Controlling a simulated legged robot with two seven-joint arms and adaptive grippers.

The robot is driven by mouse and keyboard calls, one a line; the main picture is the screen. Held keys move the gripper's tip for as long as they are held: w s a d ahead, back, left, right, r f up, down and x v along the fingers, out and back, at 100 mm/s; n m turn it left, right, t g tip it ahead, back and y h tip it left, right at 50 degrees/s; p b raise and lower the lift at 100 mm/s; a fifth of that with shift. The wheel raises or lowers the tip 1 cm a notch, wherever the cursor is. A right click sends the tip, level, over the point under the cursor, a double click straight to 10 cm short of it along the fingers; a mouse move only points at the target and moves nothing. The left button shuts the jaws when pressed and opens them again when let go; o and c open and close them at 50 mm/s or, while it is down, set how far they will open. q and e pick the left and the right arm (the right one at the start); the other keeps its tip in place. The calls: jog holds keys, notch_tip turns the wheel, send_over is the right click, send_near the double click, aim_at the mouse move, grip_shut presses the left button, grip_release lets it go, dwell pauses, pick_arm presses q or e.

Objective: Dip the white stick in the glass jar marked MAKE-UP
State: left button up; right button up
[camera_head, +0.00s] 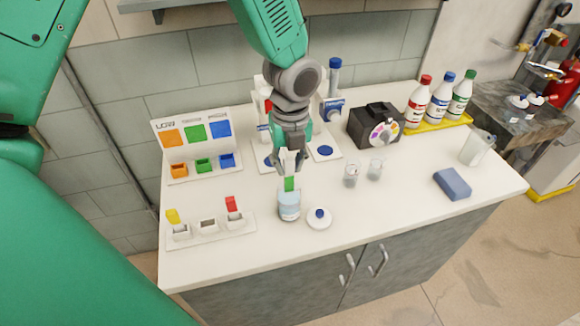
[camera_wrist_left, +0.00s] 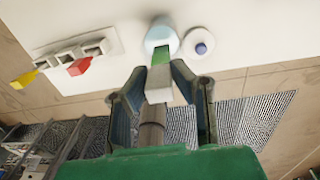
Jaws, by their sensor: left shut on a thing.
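My left gripper (camera_head: 290,162) is shut on a white stick (camera_wrist_left: 159,84) with a green lower end (camera_head: 289,184). The stick points down at a glass jar (camera_head: 289,207) holding pale blue liquid, near the front of the counter. The green end is at the jar's mouth; I cannot tell whether it is inside. The jar also shows in the left wrist view (camera_wrist_left: 160,36), partly behind the green end. I cannot read its marking. A white lid with a blue knob (camera_head: 319,218) lies to the right of the jar. My right gripper is not in view.
A white holder (camera_head: 208,238) at front left carries a yellow piece (camera_head: 173,215) and a red piece (camera_head: 231,203). A colour chart stand (camera_head: 162,137) is behind it. Small glasses (camera_head: 351,176), a black device (camera_head: 365,128), a blue sponge (camera_head: 452,184) and bottles (camera_head: 440,100) stand right.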

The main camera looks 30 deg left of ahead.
pick_arm(q)
jog(key=shift+r, duration=2.5)
